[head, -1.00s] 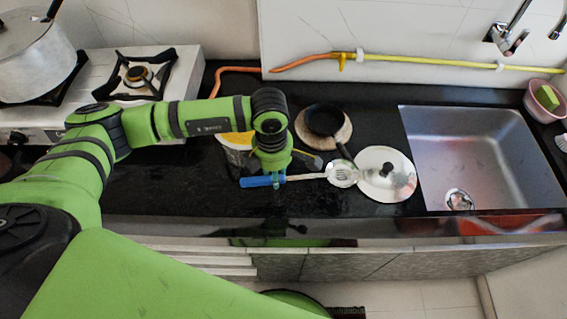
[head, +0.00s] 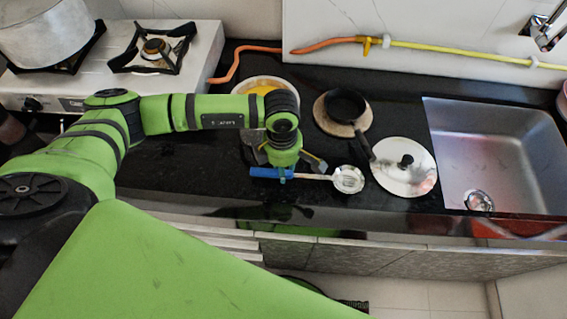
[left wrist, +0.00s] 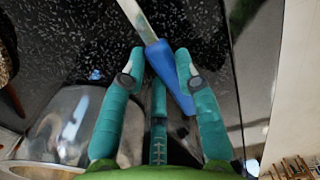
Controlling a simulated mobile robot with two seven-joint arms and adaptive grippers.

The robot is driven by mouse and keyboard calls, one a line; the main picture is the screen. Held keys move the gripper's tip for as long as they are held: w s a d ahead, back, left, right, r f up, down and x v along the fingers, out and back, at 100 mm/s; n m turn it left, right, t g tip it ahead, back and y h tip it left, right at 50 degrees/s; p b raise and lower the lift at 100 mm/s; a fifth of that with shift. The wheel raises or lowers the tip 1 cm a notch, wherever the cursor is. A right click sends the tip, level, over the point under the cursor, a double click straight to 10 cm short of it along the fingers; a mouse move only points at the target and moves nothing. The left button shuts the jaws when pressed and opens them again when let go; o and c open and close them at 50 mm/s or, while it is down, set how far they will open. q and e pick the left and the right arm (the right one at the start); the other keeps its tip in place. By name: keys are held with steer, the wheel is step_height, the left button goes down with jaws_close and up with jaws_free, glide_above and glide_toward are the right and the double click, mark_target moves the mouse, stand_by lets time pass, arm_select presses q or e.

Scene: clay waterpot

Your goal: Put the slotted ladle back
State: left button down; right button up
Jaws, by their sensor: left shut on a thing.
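The slotted ladle has a blue handle (head: 272,173) and a round metal head (head: 348,179) pointing right. It is over the front part of the black counter; I cannot tell whether it is lifted clear. My left gripper (head: 284,176) points down and is shut on the blue handle. In the left wrist view the blue handle (left wrist: 168,70) lies slanted between the fingers (left wrist: 160,72), with its metal shaft running up and left. My right gripper is in neither view.
A white lid (head: 418,185) lies right of the ladle head. A small black pan (head: 346,104) sits on a round board. A white-rimmed container with yellow inside (head: 262,84) is behind my left arm. A sink (head: 500,150) is at right, a stove (head: 196,68) at left.

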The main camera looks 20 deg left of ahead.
arm_select(q)
steer(key=shift+f, duration=0.35)
steer(key=shift+f+b, duration=0.65)
steer(key=shift+b, duration=0.05)
steer(key=c, duration=0.8)
jaws_free()
steer(key=shift+c, duration=0.2)
steer(key=shift+r, duration=0.1)
step_height(320, 180, up, 12)
steer(key=shift+a, duration=0.15)
